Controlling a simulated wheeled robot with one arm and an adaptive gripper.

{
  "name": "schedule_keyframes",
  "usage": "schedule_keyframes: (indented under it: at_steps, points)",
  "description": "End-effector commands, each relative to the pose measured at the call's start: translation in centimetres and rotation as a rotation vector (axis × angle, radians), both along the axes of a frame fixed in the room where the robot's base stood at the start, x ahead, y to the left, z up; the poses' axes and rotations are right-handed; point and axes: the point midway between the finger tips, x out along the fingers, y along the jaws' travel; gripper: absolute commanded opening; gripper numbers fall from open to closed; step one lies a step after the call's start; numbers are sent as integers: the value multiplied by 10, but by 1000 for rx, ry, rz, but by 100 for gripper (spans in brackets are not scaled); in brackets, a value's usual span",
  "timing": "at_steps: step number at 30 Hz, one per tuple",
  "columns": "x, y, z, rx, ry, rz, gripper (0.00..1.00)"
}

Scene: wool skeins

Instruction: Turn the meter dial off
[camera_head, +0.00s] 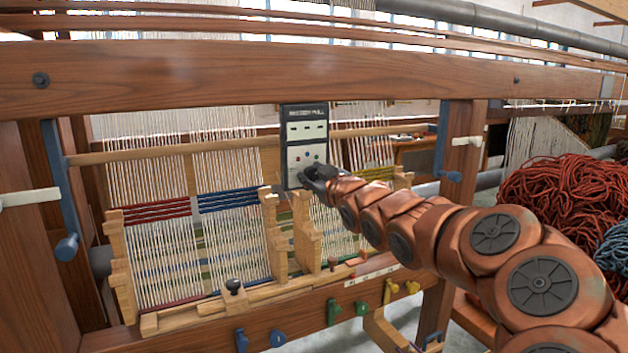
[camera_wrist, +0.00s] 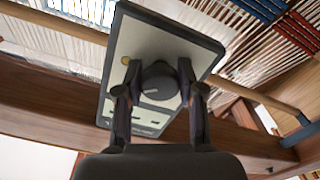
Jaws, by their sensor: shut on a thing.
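The meter (camera_head: 306,133) is an upright dark-edged box with a pale face, mounted at the middle of the loom below the top beam. In the wrist view the meter (camera_wrist: 150,50) is seen close up and tilted. Its round black dial (camera_wrist: 159,82) sits between the two fingers of my gripper (camera_wrist: 159,78). The fingers are closed on the dial from both sides. A pale mark shows on the dial. In the head view my gripper (camera_head: 313,178) is at the meter's lower part and hides the dial.
The loom's thick wooden beam (camera_head: 240,75) runs above the meter. Warp threads (camera_head: 160,150) and wooden frame parts stand around and below it. Red wool (camera_head: 560,205) is heaped at the right, behind my arm. Blue, green and yellow knobs line the lower rail (camera_head: 300,325).

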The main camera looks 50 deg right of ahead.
Motion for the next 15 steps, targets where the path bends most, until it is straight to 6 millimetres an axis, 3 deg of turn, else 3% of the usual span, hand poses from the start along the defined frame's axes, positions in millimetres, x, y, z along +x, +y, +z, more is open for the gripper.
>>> schedule_keyframes:
  at_steps: [15]
  points:
    - [-1,-2,-1,-468,168,-3,3]
